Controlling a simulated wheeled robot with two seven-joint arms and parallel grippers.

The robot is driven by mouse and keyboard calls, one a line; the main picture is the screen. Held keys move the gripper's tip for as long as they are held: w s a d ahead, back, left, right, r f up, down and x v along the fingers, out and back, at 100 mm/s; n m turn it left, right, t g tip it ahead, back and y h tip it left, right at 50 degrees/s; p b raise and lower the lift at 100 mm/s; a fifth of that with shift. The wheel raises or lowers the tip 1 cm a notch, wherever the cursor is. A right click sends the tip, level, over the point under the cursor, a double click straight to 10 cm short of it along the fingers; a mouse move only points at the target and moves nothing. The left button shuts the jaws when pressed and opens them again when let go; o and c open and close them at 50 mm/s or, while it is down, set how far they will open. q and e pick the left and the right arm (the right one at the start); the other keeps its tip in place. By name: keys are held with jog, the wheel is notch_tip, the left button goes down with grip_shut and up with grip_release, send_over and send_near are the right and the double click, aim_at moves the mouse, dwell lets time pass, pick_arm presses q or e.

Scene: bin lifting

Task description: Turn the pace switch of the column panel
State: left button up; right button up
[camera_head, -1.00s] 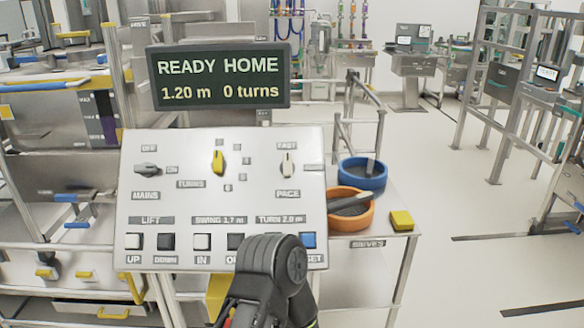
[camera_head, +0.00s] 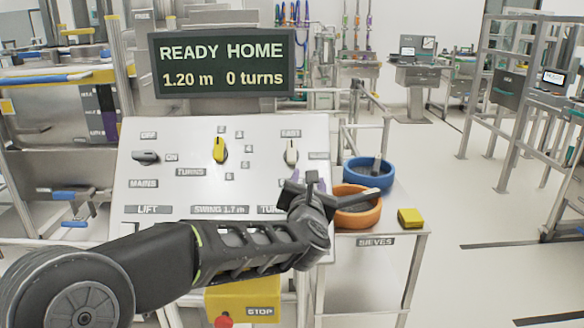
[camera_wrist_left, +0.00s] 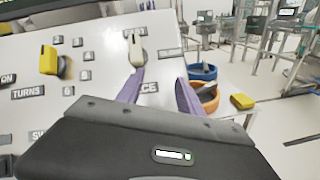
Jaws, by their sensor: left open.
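The pace switch (camera_head: 291,151) is a small white lever knob on the sloped white column panel (camera_head: 195,185), upright just below the FAST label. It also shows in the wrist view (camera_wrist_left: 136,50), beyond my fingers. My left gripper (camera_head: 308,180) is in front of the panel's right side, just below the switch and apart from it. In the wrist view its two purple fingers (camera_wrist_left: 160,88) stand apart with nothing between them. The gripper hides the PACE label in the head view; part of it shows between the fingers in the wrist view. My right gripper is not in view.
A yellow turns knob (camera_head: 219,150) and a grey mains switch (camera_head: 146,157) sit left of the pace switch. The display (camera_head: 222,65) reads READY HOME, 1.20 m, 0 turns. Blue (camera_head: 368,177) and orange sieves (camera_head: 358,216) stand close right of the panel, beside a yellow block (camera_head: 410,217).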

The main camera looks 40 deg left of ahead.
aim_at(292, 151)
pick_arm(q)
jog(key=a+r+n, duration=0.1)
jog(key=s+a+r+n+y, duration=0.1)
jog(key=n, duration=0.1)
jog(key=s+a+r+n, duration=0.1)
jog(key=n, duration=0.1)
jog(key=shift+s+r+y, duration=0.1)
jog(key=shift+r+y, duration=0.2)
jog(key=shift+r, duration=0.05)
jog(key=p+x, duration=0.1)
jog(key=x, duration=0.6)
jog(key=shift+w+a+f, duration=0.15)
jog(key=shift+w+a, duration=0.1)
jog(key=shift+w, duration=0.05)
jog(key=shift+c, duration=0.5)
grip_shut()
